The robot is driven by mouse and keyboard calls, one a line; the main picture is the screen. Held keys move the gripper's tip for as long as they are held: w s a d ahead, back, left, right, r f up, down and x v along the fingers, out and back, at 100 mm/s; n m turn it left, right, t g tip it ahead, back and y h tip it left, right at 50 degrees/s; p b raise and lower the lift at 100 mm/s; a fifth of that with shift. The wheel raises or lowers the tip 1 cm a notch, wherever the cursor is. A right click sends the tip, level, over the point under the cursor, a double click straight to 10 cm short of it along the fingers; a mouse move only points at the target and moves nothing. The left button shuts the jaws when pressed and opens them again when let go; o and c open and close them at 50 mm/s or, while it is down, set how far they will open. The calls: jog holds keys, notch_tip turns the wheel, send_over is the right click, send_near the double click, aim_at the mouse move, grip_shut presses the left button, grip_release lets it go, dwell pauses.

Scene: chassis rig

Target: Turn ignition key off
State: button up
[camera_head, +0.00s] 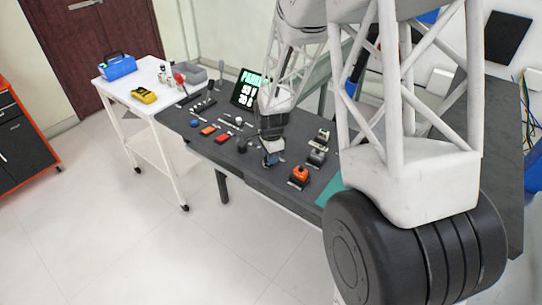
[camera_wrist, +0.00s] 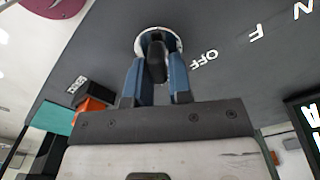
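The ignition key (camera_wrist: 157,62) is a black grip standing in a round white-rimmed switch (camera_wrist: 139,42) on the dark panel, seen in the wrist view. The white letters OFF (camera_wrist: 204,59) are to the right of the switch. My gripper (camera_wrist: 157,55) has its two blue fingers on either side of the key, close against it with no clear gap at the tips. In the head view my gripper (camera_head: 271,157) points down at the dark console (camera_head: 262,175). The key cannot be made out there.
Red and orange controls (camera_head: 223,139) sit left of my gripper, and an orange-topped switch (camera_head: 299,174) sits to its right. A display reading PARK (camera_head: 248,88) stands behind. A white cart (camera_head: 127,92) holds a yellow meter (camera_head: 144,95) and a blue toolbox (camera_head: 118,66).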

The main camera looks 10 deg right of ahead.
grip_shut()
jog(key=shift+n, duration=0.5)
jog(key=n, duration=0.5)
jog(key=shift+w+a, duration=0.1)
jog(key=shift+w, duration=0.15)
jog(key=n, duration=0.6)
jog(key=shift+w+a, duration=0.15)
jog(key=shift+a, duration=0.05)
jog(key=shift+o, duration=2.2)
grip_release()
jog(key=shift+r, duration=0.15)
